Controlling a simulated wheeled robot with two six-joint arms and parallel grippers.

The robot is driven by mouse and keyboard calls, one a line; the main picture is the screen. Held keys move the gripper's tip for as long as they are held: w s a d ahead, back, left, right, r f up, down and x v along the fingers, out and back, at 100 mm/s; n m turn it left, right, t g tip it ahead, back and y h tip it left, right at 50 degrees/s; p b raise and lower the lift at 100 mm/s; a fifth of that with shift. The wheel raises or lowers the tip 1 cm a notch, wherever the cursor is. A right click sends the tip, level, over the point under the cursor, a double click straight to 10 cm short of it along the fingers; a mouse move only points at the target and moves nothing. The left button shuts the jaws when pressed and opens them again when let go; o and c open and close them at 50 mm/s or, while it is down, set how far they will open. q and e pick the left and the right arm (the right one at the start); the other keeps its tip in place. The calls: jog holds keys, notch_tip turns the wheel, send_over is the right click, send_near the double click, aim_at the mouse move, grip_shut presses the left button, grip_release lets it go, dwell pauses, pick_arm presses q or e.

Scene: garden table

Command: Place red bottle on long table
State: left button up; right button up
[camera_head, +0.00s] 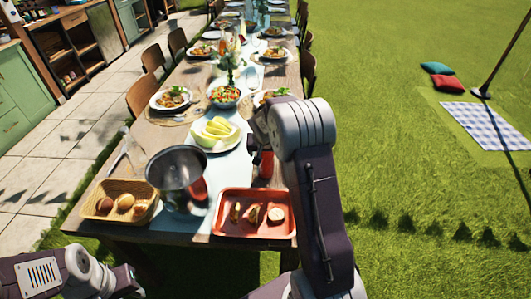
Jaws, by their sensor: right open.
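The long table (100,212) runs away from me through the middle of the view. The red bottle (266,166) shows as a small red shape on the table, behind the red tray and partly hidden by my right arm. My right gripper (258,143) is over the table at the bottle's upper end, with its jaws open; whether the fingers touch the bottle I cannot tell. My left arm shows at the lower left, but its gripper is out of view.
A red tray (227,229) with food, a metal pot (176,179) and a bread basket (100,207) stand at the near end. A plate of yellow slices (230,143) and a salad bowl (225,101) are farther back. Chairs (142,97) line the left side.

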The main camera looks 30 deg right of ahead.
jog(key=v, duration=1.2)
jog(key=s+a+f+n+g+y, duration=0.1)
jog(key=s+a+f+n, duration=0.2)
jog(key=s, duration=0.7)
jog(key=s+a+f+n+g+y, duration=0.2)
jog(key=s+a+f+n, duration=0.1)
jog(key=s+a+f, duration=0.5)
jog(key=s+a, duration=0.1)
jog(key=s, duration=0.2)
jog(key=shift+a+g+p, duration=0.2)
jog(key=shift+g+p, duration=0.1)
jog(key=shift+p, duration=0.05)
